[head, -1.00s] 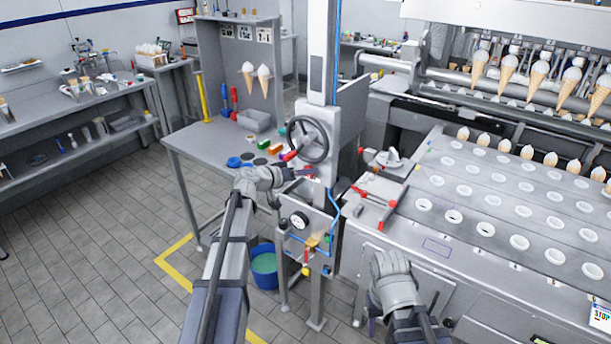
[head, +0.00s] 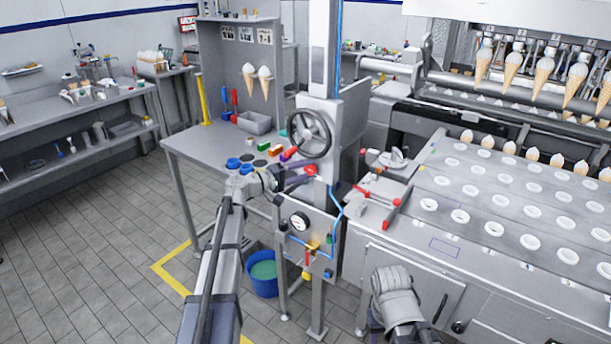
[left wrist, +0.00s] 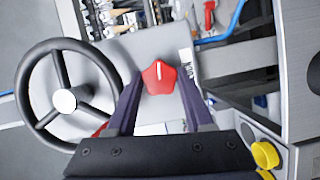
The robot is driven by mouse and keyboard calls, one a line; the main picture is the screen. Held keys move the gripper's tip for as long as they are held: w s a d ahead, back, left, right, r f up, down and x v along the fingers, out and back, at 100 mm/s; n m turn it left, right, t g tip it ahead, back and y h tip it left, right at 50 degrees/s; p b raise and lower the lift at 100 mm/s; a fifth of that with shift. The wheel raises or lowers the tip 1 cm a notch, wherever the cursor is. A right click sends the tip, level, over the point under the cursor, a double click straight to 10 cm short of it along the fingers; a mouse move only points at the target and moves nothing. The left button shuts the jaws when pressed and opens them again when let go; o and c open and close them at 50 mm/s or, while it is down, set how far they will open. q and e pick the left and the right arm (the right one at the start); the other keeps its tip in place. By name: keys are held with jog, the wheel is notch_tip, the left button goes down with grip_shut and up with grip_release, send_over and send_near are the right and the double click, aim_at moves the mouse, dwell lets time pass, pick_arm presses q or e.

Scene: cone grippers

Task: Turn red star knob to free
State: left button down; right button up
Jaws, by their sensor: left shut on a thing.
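The red star knob (left wrist: 159,77), with a white pointer line, sits on a grey panel in the left wrist view. It also shows in the head view (head: 310,169), below the black handwheel. My left gripper (head: 304,178) is at the knob. In the left wrist view, the dark purple fingers of my left gripper (left wrist: 160,88) lie on either side of the knob and are shut on it. The pointer line runs upright in that picture. A small label (left wrist: 188,66) is right of the knob, its text unreadable. My right arm is at the bottom, its fingers not visible.
The black handwheel (head: 309,134) stands close above the knob. A pressure gauge (head: 299,222) and blue hose (head: 335,222) are below. A workbench (head: 205,150) with coloured parts is left, the cone machine (head: 490,240) right. A blue bucket (head: 262,284) stands on the floor.

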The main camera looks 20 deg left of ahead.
pick_arm(q)
jog(key=shift+f+n+h+b, duration=0.15)
jog(key=shift+n+h+b, duration=0.2)
jog(key=shift+n, duration=0.25)
dwell(0.3)
jog(key=shift+c, duration=1.5)
grip_release()
